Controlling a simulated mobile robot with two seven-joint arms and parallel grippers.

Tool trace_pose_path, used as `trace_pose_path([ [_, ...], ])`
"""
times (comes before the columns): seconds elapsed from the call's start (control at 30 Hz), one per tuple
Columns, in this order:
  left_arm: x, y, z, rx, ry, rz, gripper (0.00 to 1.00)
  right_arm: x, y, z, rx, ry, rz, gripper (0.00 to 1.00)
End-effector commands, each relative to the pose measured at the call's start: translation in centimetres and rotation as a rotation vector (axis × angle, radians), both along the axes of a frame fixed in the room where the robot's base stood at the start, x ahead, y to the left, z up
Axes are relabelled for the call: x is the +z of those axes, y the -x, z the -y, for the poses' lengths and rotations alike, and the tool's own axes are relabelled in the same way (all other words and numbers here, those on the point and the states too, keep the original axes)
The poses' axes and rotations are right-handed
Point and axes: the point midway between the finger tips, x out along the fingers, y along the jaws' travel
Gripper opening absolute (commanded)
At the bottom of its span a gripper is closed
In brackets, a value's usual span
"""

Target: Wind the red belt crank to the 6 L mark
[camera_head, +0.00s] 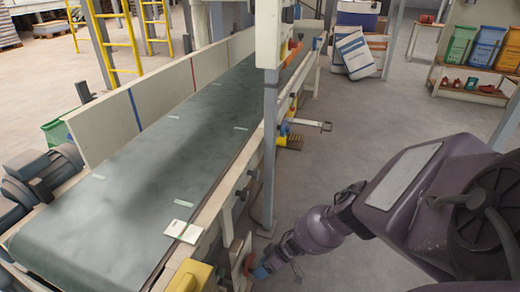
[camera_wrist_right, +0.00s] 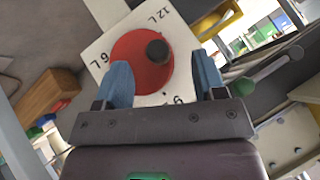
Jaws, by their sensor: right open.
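The red belt crank (camera_wrist_right: 132,68) is a round red disc with a dark knob (camera_wrist_right: 157,51) on a white dial plate (camera_wrist_right: 98,42). The knob is at the disc's right, slightly above centre. A 12 L mark is at the plate's top; two other marks, at left and lower right, are tilted and hard to tell as 6 or 9. My right gripper (camera_wrist_right: 164,76) is open, its blue fingers either side of the disc's lower part in the picture; contact is unclear. In the head view, my right gripper (camera_head: 268,268) is low beside the conveyor's side. My left gripper is not in view.
The green conveyor belt (camera_head: 150,150) runs away from me, with a grey post (camera_head: 269,150) at its right side. A yellow box (camera_head: 192,277) is on the near frame. A metal lever (camera_wrist_right: 272,68) is right of the dial. The floor at right is open.

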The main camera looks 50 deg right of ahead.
Motion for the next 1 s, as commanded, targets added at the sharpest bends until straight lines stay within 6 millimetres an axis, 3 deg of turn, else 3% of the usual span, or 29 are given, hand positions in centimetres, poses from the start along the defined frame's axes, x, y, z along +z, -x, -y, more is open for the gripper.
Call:
trace_pose_path([
  [1.0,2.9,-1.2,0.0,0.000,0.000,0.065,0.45,3.5,2.3,2.8,0.000,-0.001,-0.001,0.64],
])
